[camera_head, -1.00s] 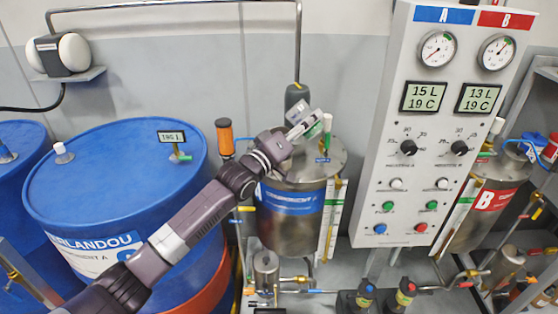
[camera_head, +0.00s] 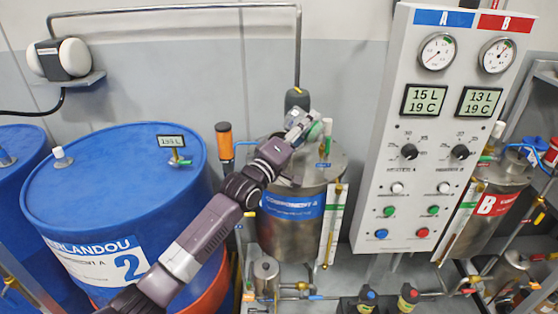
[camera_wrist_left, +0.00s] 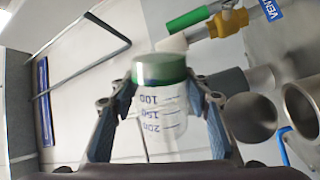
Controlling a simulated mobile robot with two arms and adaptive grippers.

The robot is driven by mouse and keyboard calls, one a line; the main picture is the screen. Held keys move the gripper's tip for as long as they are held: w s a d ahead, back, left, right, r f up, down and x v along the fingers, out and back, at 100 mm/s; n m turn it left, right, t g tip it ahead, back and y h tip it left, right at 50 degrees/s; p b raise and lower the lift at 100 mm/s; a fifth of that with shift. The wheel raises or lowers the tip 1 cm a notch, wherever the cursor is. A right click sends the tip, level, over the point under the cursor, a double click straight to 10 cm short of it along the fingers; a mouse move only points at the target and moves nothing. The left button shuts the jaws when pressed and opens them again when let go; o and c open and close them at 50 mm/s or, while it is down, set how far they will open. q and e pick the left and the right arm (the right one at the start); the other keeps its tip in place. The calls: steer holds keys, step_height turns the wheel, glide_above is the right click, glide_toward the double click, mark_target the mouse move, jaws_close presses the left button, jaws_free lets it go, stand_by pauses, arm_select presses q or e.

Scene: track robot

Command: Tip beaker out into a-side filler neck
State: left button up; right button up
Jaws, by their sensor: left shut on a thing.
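My left gripper (camera_head: 302,124) is above the metal tank (camera_head: 290,235) with the blue Component A label. It is shut on the beaker. In the left wrist view the gripper's (camera_wrist_left: 160,98) two fingers press on the sides of the clear beaker (camera_wrist_left: 162,120), which has volume marks and a green end. In the head view only a small green part of the beaker (camera_head: 315,131) shows past the gripper. A round metal opening (camera_wrist_left: 303,106), possibly the filler neck, is right of the beaker in the wrist view, apart from it. My right gripper is out of view.
A grey control panel (camera_head: 405,205) stands right of the tank. A blue drum (camera_head: 100,190) is at the left, under my arm. An orange-handled part (camera_head: 224,140) and a dark-capped pipe (camera_head: 297,98) stand near the gripper. The B tank (camera_head: 497,205) is further right.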

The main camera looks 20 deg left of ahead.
arm_select(q)
steer(key=shift+r+n, duration=0.2)
steer(key=shift+n, duration=0.1)
steer(key=shift+f, duration=0.1)
steer(key=shift+a+f+n+b, duration=0.2)
steer(key=shift+f+n+b, duration=0.1)
steer(key=shift+f+b, duration=0.45)
steer(key=shift+f, duration=0.5)
steer(key=shift+n+y, duration=0.3)
steer(key=shift+n, duration=0.5)
steer(key=shift+w+a+f+b, duration=0.1)
steer(key=shift+a+f+b, duration=0.05)
steer(key=shift+f+b, duration=0.7)
steer(key=shift+a+f+b, duration=0.2)
steer(key=shift+f+b, duration=0.5)
steer(key=shift+f, duration=0.3)
steer(key=shift+w+a+f+b, duration=0.1)
steer(key=shift+a+f+b, duration=0.05)
steer(key=shift+f+b, duration=0.7)
steer(key=r+n+p, duration=0.1)
steer(key=r+p, duration=0.1)
steer(key=r+n+p, duration=0.1)
steer(key=r+p, duration=0.1)
steer(key=shift+a+t+y, duration=0.2)
steer(key=shift+t+y, duration=0.1)
steer(key=shift+t, duration=0.1)
steer(key=shift+a+r+n+p, duration=0.15)
steer(key=shift+n+p, duration=0.25)
steer(key=shift+n, duration=0.2)
